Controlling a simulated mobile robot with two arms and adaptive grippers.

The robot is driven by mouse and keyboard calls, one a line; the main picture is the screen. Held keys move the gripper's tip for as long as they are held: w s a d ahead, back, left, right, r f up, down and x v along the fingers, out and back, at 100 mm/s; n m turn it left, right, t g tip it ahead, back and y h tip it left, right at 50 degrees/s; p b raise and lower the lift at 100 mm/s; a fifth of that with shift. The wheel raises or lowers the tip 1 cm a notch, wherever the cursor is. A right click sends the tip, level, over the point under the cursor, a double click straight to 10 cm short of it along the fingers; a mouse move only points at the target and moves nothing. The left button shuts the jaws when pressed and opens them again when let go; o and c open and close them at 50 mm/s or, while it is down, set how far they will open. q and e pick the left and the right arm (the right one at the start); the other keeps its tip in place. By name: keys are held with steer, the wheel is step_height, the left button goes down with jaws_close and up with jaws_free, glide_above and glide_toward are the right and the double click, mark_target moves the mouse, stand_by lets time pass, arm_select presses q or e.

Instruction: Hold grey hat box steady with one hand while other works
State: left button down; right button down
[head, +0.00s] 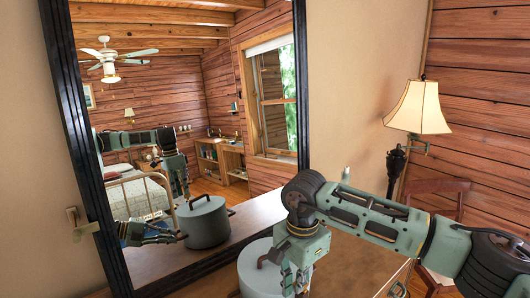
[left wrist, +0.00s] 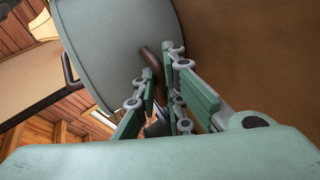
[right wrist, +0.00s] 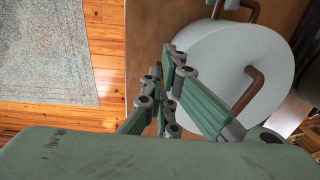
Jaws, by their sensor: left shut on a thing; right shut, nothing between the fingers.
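The grey hat box (head: 256,268) stands on the table at the bottom of the head view, partly behind my right gripper (head: 294,286). In the right wrist view its round pale top (right wrist: 215,75) carries a brown arched handle (right wrist: 248,92). My right gripper (right wrist: 172,58) is shut and empty, above the box's near edge and apart from the top handle. In the left wrist view my left gripper (left wrist: 163,58) is shut on a brown side handle (left wrist: 152,62) of the box (left wrist: 125,40). My left gripper shows in the head view only as a reflection.
A large dark-framed mirror (head: 290,150) stands behind the table (head: 345,265) and reflects the box, my arms and the room. A lamp (head: 420,108) and a chair (head: 440,190) are at the right. A rug (right wrist: 45,50) lies on the wooden floor.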

arm_select(q)
steer(key=shift+w+a+f, duration=0.1)
steer(key=shift+w, duration=0.1)
arm_select(e)
step_height(320, 180, up, 5)
steer(key=shift+a+r, duration=0.1)
steer(key=shift+r, duration=0.1)
arm_select(q)
steer(key=c, duration=1.8)
jaws_free()
steer(key=shift+w, duration=0.1)
steer(key=shift+o, duration=0.2)
arm_select(e)
steer(key=shift+w, duration=0.15)
